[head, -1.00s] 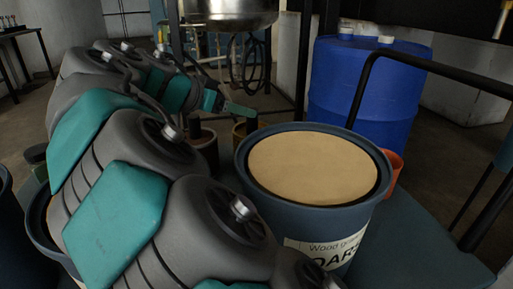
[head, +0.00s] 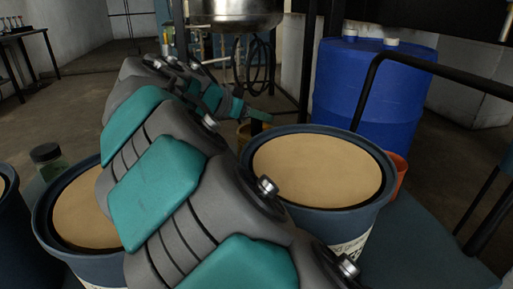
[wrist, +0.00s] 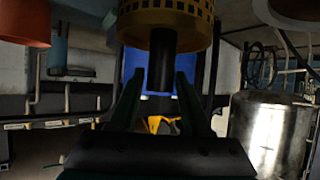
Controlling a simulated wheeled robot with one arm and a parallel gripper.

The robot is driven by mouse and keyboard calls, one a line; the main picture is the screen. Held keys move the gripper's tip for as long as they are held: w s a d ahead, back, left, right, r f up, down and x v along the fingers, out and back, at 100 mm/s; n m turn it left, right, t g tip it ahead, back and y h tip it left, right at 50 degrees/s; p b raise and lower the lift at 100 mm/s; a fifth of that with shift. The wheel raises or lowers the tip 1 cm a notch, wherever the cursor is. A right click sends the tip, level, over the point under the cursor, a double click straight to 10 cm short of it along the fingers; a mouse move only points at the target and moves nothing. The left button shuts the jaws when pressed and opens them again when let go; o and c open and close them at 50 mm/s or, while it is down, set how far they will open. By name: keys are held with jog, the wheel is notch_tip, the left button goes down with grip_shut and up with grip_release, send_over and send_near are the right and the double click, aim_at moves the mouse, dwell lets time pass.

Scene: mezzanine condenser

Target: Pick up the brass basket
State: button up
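The brass basket (wrist: 165,18) shows at the top of the wrist view as a gold, perforated rim. Its dark upright handle (wrist: 162,62) points down the picture between my fingers. In the head view only a sliver of the basket (head: 243,132) shows, left of the front drum; my arm hides the rest. My gripper (wrist: 158,92) is open, with one finger on each side of the handle and gaps visible on both sides. In the head view my gripper (head: 254,112) is at the far end of the arm, above the basket.
A drum with a tan top (head: 318,172) stands close right of my arm, another (head: 85,215) left. An orange pot (head: 397,175), a blue barrel (head: 370,95) and a black rail (head: 440,68) are at right. A steel vessel (head: 235,12) hangs behind. A jar (head: 47,160) stands left.

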grip_shut()
dwell(1.0)
